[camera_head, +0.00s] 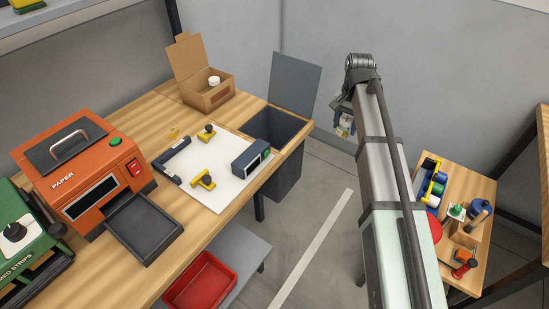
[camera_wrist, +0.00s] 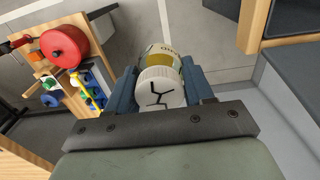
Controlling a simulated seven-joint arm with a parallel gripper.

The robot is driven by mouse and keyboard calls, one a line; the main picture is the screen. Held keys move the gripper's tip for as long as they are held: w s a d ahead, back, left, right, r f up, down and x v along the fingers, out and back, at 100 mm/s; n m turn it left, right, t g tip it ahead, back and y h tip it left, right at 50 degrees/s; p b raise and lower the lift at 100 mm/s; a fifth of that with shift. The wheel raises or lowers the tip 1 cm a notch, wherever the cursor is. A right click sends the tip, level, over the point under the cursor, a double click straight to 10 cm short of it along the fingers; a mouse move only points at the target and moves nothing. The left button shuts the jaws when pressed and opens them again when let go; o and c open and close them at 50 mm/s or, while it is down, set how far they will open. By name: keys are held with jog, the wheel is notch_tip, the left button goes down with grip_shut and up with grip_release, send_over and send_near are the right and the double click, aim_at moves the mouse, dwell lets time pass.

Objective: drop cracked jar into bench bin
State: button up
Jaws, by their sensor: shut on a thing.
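The cracked jar (camera_wrist: 160,88) shows in the wrist view with a white lid that bears a black crack line and a label with yellow on its side. My gripper (camera_wrist: 160,94) is shut on it, one blue finger at each side. In the head view the jar (camera_head: 344,126) hangs below my gripper (camera_head: 341,115), partly hidden by the arm. The bench bin (camera_head: 275,128) is a dark grey open box at the bench's right end, its grey lid (camera_head: 294,84) standing up behind it. The jar is to the right of the bin, apart from it, over the floor.
On the wooden bench, a white board (camera_head: 222,190) carries yellow clamps and dark blocks. An open cardboard box (camera_head: 204,85) with a white-topped jar stands behind. An orange paper machine (camera_head: 85,165) and red tray (camera_head: 203,283) are left. A side table (camera_head: 462,205) with spools is right.

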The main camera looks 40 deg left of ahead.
jog(key=s+a+r, duration=0.1)
jog(key=s+a, duration=0.3)
jog(key=a, duration=0.6)
jog(key=s+a+r, duration=0.1)
jog(key=s+a, duration=0.4)
jog(key=a, duration=0.5)
jog(key=shift+w+f, duration=0.15)
jog(key=shift+f, duration=2.65)
jog(key=o, duration=1.2)
jog(key=shift+r, duration=0.15)
notch_tip(320, 180, up, 14)
jog(key=shift+f, duration=0.2)
jog(key=shift+a, duration=0.1)
